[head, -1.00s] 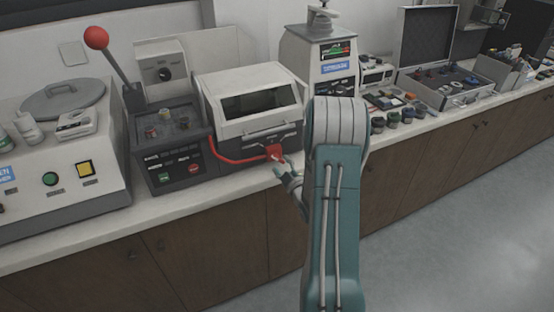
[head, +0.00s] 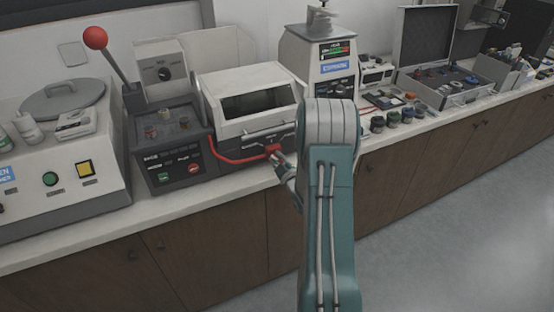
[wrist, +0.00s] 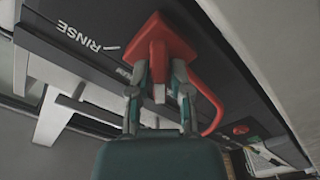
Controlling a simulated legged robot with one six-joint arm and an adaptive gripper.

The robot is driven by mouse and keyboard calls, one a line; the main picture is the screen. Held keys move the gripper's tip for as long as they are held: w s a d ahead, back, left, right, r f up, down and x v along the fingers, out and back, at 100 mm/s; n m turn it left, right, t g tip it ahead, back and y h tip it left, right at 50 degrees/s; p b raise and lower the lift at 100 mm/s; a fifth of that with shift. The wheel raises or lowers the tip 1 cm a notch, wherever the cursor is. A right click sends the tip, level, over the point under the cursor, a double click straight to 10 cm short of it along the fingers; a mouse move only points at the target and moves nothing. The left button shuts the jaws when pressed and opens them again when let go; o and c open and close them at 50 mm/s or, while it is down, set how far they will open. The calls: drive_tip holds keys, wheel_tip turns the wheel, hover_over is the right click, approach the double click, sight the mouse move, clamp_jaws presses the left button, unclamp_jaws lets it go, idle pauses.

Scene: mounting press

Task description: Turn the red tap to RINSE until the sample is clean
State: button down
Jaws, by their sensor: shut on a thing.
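The red tap (head: 273,148) is on the dark lower front of a white-hooded machine (head: 250,92) with a dark window. In the wrist view the tap (wrist: 163,42) is a red block close ahead, and the printed word RINSE (wrist: 78,36) with a short white mark beside it lies to its left. My gripper (wrist: 160,78) is shut on the tap, one finger on each side. In the head view my gripper (head: 280,160) is partly hidden by my arm. I cannot make out the sample; the window is dark.
A red hose (head: 235,160) curves along the machine's front. To the left stand a control box (head: 170,165) and a lever with a red ball (head: 95,38). A tall unit with a screen (head: 318,60) stands to the right. The counter's front strip is mostly clear.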

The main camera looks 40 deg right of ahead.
drive_tip(key=shift+f, duration=0.1)
drive_tip(key=m, duration=0.4)
drive_tip(key=shift+m, duration=0.3)
drive_tip(key=m, duration=0.4)
drive_tip(key=shift+s+d+m, duration=0.1)
drive_tip(key=shift+d+m, duration=0.05)
drive_tip(key=shift+m, duration=0.15)
drive_tip(key=m, duration=0.4)
drive_tip(key=shift+d+m, duration=0.1)
drive_tip(key=shift+m, duration=0.2)
drive_tip(key=shift+s+f+m, duration=0.1)
drive_tip(key=shift+f+m, duration=0.05)
drive_tip(key=shift+m, duration=1.75)
drive_tip(key=c, duration=0.6)
unclamp_jaws()
drive_tip(key=shift+d, duration=0.1)
drive_tip(key=shift+o, duration=0.2)
